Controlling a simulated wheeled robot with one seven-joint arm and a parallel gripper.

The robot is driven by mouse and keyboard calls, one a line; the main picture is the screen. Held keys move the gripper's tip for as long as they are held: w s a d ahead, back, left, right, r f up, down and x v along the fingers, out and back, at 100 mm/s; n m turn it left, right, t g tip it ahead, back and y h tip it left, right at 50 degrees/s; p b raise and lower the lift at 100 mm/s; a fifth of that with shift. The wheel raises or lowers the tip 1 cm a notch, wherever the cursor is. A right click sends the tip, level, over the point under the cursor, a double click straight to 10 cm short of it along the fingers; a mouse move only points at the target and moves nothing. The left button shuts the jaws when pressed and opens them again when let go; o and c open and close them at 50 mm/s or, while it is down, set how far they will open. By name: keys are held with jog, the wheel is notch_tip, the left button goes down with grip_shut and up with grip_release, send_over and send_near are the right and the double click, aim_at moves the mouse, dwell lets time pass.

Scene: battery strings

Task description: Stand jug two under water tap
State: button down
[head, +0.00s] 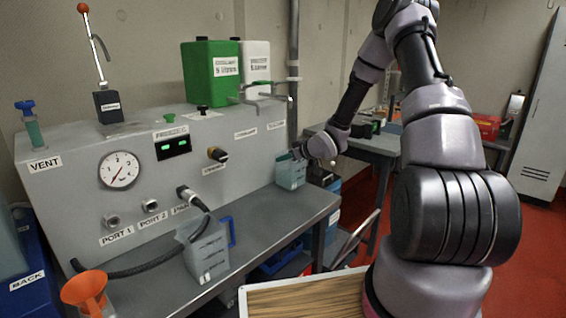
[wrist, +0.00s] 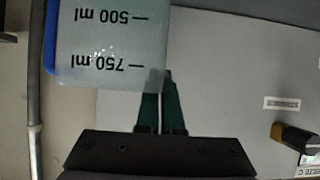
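A translucent grey-green jug (head: 291,173) stands at the far right end of the bench, below the taps. In the wrist view the same jug (wrist: 108,45) shows 500 ml and 750 ml marks, upside down, and a blue handle at its left. My gripper (wrist: 163,82) is shut on the jug's wall near its rim, with one fingertip partly hidden by the jug. In the head view my gripper (head: 303,153) is at the jug's top. A second jug (head: 207,252) with a blue handle stands on the near bench. I cannot read a number on either jug. The metal taps (head: 268,90) stick out above the back panel.
An orange funnel (head: 86,290) stands at the near left. A black hose (head: 130,268) runs along the panel front near the second jug. Green (head: 210,72) and white (head: 256,62) containers stand on the panel. The bench (head: 262,225) between the jugs is clear.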

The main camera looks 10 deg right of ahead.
jog(key=shift+f, duration=0.6)
jog(key=c, duration=1.1)
grip_release()
jog(key=shift+o, duration=0.2)
